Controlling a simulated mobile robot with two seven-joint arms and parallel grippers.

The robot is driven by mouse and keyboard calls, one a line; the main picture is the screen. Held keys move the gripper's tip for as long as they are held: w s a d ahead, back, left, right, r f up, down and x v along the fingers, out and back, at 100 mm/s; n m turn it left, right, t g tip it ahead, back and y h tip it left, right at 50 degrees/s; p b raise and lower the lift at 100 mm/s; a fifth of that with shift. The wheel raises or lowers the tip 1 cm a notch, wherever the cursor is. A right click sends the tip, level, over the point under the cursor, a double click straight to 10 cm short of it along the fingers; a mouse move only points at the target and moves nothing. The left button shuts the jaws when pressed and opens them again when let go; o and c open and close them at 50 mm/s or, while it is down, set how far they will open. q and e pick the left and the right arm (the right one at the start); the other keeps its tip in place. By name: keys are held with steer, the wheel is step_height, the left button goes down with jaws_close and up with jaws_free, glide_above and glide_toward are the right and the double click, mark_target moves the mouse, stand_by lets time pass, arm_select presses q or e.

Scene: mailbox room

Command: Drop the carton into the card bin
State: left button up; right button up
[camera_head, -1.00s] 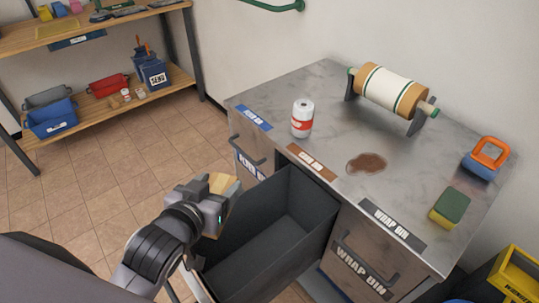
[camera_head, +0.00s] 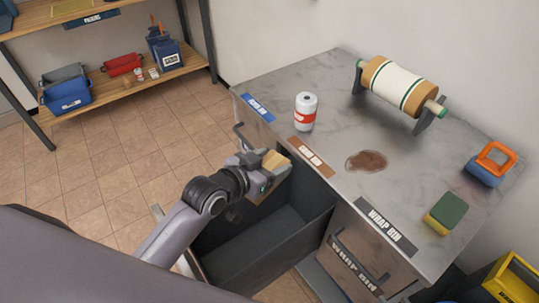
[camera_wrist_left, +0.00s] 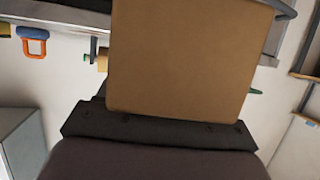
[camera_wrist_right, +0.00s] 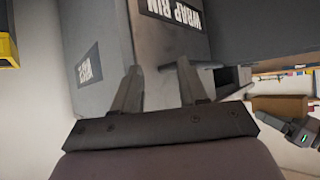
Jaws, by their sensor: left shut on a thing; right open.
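My left gripper (camera_head: 262,172) is shut on the carton (camera_head: 277,160), a small tan box that shows large in the left wrist view (camera_wrist_left: 185,60). It holds the carton above the open drawer (camera_head: 255,243), near its back end by the counter front. This dark grey, deep drawer sits below the brown label on the counter, whose lettering is hard to read; its visible inside looks empty. My right gripper (camera_wrist_right: 158,82) shows only in the right wrist view, open and empty, near a grey cabinet front lettered "WRAP BIN" (camera_wrist_right: 175,12).
A marbled counter (camera_head: 330,180) carries a can (camera_head: 305,111), a brown stain (camera_head: 367,161), a paper roll (camera_head: 400,88), a sponge (camera_head: 446,212) and an orange-handled tool (camera_head: 492,163). The wrap bin (camera_head: 358,258) is shut. A shelf (camera_head: 125,90) stands at back left.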

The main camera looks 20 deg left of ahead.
arm_select(q)
steer(key=shift+f, duration=1.7)
steer(key=o, duration=1.1)
steer(key=shift+v, duration=3.6)
